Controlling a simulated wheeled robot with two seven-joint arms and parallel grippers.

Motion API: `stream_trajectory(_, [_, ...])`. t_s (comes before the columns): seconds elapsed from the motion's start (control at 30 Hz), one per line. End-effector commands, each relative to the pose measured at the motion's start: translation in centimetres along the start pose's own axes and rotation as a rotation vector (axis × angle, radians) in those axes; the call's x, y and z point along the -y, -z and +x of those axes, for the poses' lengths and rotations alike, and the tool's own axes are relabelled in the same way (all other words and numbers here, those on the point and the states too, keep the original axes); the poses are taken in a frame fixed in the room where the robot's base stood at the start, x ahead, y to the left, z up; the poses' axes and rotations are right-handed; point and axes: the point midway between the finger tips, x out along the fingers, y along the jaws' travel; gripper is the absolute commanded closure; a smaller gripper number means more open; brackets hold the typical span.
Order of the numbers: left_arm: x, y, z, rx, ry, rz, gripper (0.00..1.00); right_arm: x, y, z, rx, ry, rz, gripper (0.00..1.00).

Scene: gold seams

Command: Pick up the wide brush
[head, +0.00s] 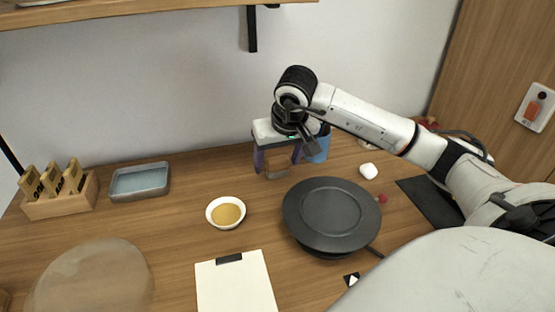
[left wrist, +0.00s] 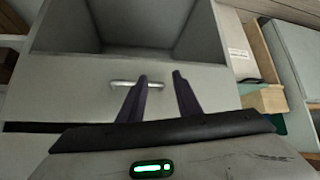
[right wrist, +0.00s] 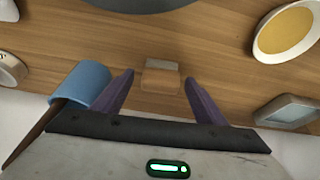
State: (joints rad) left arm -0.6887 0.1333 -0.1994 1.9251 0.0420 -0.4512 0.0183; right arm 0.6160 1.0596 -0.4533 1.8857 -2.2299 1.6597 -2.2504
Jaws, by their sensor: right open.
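A small wide object that looks like the wide brush (head: 278,174) is on the table at the back middle, below my right gripper (head: 277,165). In the right wrist view the brush (right wrist: 160,78) shows a tan block with a greyish strip at its far edge. It lies ahead of and between the open fingers of my right gripper (right wrist: 158,84), with a visible gap on either side. Part of it is hidden in the head view by the gripper. My left gripper (left wrist: 161,80) is out of the head view; its fingers are apart and empty, facing a grey drawer front.
A blue cup (right wrist: 84,84) with a brown stick stands close beside my right gripper. A dark round plate (head: 333,213), a white bowl of gold powder (head: 226,212) and a shallow tray (head: 140,181) are nearby. A metal handle (left wrist: 136,84) shows before my left gripper.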

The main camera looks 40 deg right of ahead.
Motion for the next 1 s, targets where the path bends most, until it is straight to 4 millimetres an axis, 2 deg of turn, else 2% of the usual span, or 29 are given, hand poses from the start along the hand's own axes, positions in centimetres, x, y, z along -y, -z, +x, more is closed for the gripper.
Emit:
stream_trajectory(0.27, [0.4, 0.7, 0.2, -0.012, 0.006, 0.001, 0.69, 0.0, 0.0, 0.3, -0.001, 0.001, 0.0, 0.34])
stream_trajectory(0.5, [0.4, 0.6, 0.1, -0.011, 0.007, 0.0, 0.69, 0.0, 0.0, 0.3, -0.001, 0.0, 0.0, 0.75])
stream_trajectory(0.53, [0.4, 0.6, 0.1, -0.011, 0.007, 0.0, 0.69, 0.0, 0.0, 0.3, -0.001, 0.0, 0.0, 0.78])
stream_trajectory(0.83, [0.3, 0.3, -0.1, -0.004, 0.006, -0.001, 0.69, 0.0, 0.1, 0.1, -0.002, 0.0, 0.0, 0.79])
stream_trajectory(1.0, [0.2, 0.9, -0.8, -0.005, 0.005, -0.003, 0.69, 0.0, 0.7, -1.1, -0.003, -0.001, 0.0, 0.79])
